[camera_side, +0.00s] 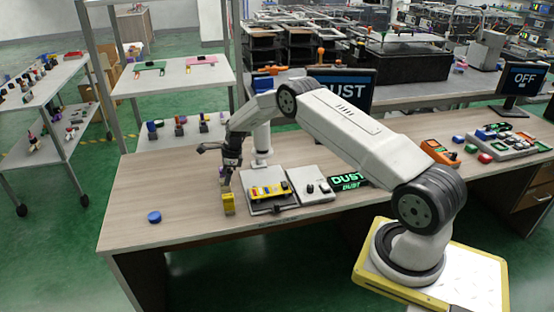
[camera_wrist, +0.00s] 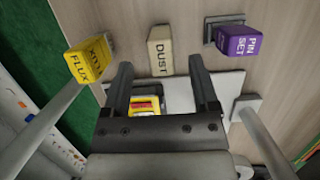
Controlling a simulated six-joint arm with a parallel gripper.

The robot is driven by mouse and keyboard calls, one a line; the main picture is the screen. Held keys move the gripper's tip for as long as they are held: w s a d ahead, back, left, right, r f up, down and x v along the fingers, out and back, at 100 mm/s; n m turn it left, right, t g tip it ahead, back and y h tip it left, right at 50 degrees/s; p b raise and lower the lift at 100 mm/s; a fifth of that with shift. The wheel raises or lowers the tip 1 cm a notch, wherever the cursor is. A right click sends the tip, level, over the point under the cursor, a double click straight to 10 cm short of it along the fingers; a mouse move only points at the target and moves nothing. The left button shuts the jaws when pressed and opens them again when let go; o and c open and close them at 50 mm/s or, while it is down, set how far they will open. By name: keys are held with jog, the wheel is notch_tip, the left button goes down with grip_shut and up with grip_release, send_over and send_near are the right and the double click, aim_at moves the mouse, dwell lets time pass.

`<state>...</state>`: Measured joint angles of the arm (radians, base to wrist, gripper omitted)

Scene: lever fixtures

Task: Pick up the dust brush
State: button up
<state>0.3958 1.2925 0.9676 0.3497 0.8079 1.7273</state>
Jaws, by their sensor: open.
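The dust brush (camera_wrist: 160,50) shows in the wrist view as a beige block lettered DUST on the wooden table. It lies just beyond and between the tips of my gripper (camera_wrist: 161,64), whose two dark fingers are apart with nothing held. In the side view my gripper (camera_side: 229,172) points down over the table's left half. The brush is hard to make out there beside the fingers.
A yellow block lettered FLUX (camera_wrist: 86,62) stands left of the brush; a purple block lettered PIN SET (camera_wrist: 237,40) is on the right. The yellow fixture (camera_side: 268,191) and grey switch plate (camera_side: 311,187) are nearby. A blue puck (camera_side: 154,217) sits on open table.

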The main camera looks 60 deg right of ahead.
aim_at(226, 188)
jog(key=shift+f, duration=0.1)
jog(key=shift+x, duration=2.5)
grip_shut()
